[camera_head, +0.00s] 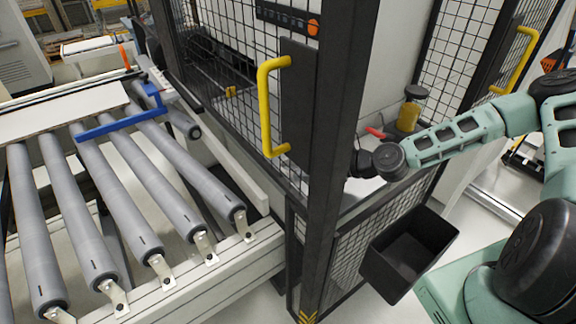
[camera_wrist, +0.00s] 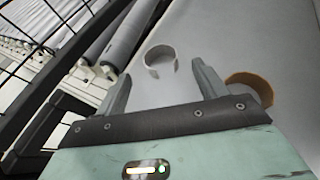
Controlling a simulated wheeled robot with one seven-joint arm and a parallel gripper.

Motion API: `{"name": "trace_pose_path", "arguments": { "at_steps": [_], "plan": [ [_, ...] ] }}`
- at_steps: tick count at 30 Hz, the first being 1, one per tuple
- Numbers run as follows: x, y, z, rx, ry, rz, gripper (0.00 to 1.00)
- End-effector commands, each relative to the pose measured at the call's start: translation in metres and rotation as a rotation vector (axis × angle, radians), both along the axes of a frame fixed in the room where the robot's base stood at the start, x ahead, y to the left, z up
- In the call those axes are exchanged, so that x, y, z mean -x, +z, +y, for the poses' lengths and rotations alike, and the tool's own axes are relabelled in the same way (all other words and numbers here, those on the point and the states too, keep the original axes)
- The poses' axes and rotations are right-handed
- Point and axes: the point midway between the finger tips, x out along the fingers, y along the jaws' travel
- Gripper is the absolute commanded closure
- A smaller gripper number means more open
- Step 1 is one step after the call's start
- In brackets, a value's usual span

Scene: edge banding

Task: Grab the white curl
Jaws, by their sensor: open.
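The white curl (camera_wrist: 160,62) shows in the wrist view as a short open ring of white strip. It lies on a pale grey surface (camera_wrist: 224,40), beyond my fingertips and roughly between them. My gripper (camera_wrist: 160,82) is open and empty, with one finger on each side of the picture's middle. In the head view my arm reaches to the left behind the dark post. My gripper's fingers are hidden there, and I cannot make out the white curl in that view.
A brown-orange ring (camera_wrist: 250,88) lies right of my right finger. A mesh fence with a dark post (camera_head: 340,150) and yellow handle (camera_head: 266,108) stands close to my arm. A roller conveyor (camera_head: 130,190) is at left. A black bin (camera_head: 410,250) hangs below my arm.

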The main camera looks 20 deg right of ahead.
Motion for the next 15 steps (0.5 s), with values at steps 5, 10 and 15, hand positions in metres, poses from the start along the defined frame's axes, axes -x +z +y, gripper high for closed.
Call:
{"name": "trace_pose_path", "arguments": {
  "at_steps": [5,10,15],
  "plan": [
    [-0.014,-0.004,0.016,0.001,0.004,0.000,0.29],
    [-0.027,-0.014,0.030,0.000,0.002,0.000,0.29],
    [-0.032,-0.019,0.034,0.001,0.001,0.000,0.29]
  ]
}}
